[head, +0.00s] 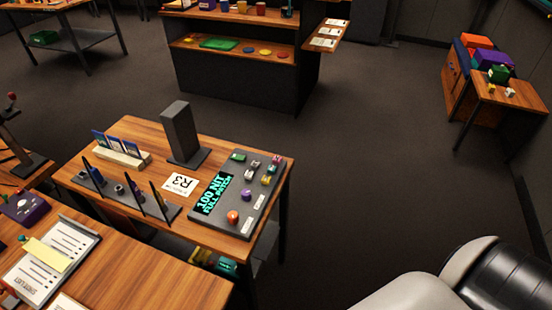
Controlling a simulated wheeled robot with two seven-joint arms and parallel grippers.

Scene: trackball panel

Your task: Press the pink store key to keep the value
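The trackball panel (264,206) is a dark, sloped console on the right part of a wooden table. Its display (212,194) reads "100 NIT FULL PATCH" in teal letters. An orange ball (233,217) and a purple ball (247,195) sit on it. Several small keys are at its far end, among them a green one (238,157) and a whitish one (252,165). A small pinkish key (271,168) seems to be near the right edge, too small to be sure. Neither gripper is in view.
A dark upright block (178,132) stands behind the panel. An R3 card (180,184) and a dark rack (127,194) lie left of it. A nearer desk holds a clipboard (50,262). Open floor (370,170) lies right of the table. Part of my own arm shows at lower right.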

